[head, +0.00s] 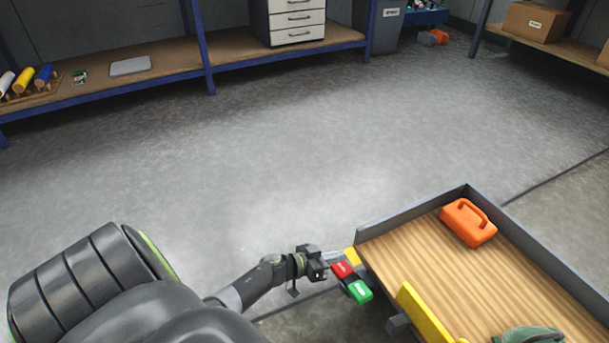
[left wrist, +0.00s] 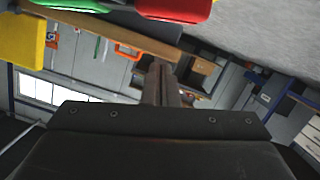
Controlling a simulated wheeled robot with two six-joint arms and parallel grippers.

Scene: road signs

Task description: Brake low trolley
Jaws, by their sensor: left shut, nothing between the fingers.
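The low trolley (head: 395,243) stands at the lower right of the head view, with a wooden deck and a grey rim. At its left end is a brake pedal with a red half (head: 343,269) and a green half (head: 358,291). My left gripper (head: 326,264) is shut and empty, just left of the red half; I cannot tell whether they touch. In the left wrist view the closed fingers (left wrist: 164,78) point into the picture, below the red half (left wrist: 175,8). The green half (left wrist: 55,4) shows at the top edge. My right gripper is out of view.
An orange case (head: 467,223) and a partly cut-off green item (head: 530,335) lie on the deck. A yellow bar (head: 425,315) rises near its left side. A workbench (head: 165,68) runs along the back. The grey floor between is clear.

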